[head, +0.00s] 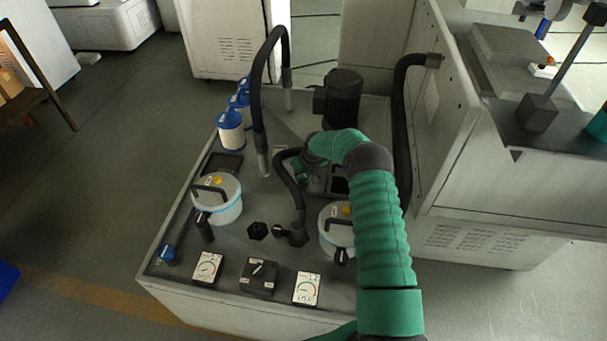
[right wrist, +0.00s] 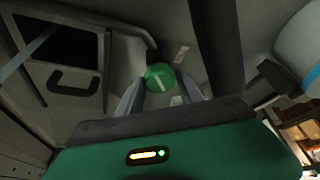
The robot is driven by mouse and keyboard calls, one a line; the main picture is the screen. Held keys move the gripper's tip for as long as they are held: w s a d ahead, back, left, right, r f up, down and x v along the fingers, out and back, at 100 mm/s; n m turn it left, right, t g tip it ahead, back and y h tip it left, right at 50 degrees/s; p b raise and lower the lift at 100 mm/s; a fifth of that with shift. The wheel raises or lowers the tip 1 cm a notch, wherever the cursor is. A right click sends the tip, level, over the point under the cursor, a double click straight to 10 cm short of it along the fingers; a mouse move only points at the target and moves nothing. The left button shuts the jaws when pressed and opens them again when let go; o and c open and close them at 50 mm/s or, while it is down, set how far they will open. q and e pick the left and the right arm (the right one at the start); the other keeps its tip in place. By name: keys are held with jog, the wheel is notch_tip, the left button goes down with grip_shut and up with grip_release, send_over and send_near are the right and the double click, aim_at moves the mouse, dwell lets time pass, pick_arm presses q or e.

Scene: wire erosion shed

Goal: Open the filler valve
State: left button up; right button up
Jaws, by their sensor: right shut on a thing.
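A round green knob (right wrist: 160,77) with a white line across its face, apparently the filler valve, shows in the right wrist view. The line lies slanted. My right gripper (right wrist: 160,88) has a grey finger on either side of the knob and is shut on it. In the head view my right arm reaches from the bottom right over the machine's top, and the right gripper (head: 312,175) points down beside the black motor. The arm and gripper mostly hide the knob there. My left gripper is not in view.
The grey cabinet top (head: 228,250) carries a left canister (head: 217,200), a right canister (head: 335,232) partly behind my arm, and a black motor (head: 342,97). A tall black hose (head: 258,100) rises left of the gripper. Two gauges (head: 207,268) flank a black selector (head: 260,277) at the front.

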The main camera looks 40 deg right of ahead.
jog(key=n, duration=0.1)
jog(key=n+y+b, duration=0.1)
jog(key=n+b, duration=0.1)
jog(key=shift+d+f+n, duration=0.15)
jog(key=shift+d+n, duration=0.1)
jog(key=shift+n, duration=0.15)
jog(key=shift+n+y+b, duration=0.5)
jog(key=shift+n+b, duration=0.1)
jog(key=shift+n, duration=0.2)
jog(key=shift+d, duration=0.1)
jog(key=o, duration=1.4)
jog(key=p+v, duration=0.1)
jog(key=v, duration=1.6)
jog(key=shift+d, duration=0.1)
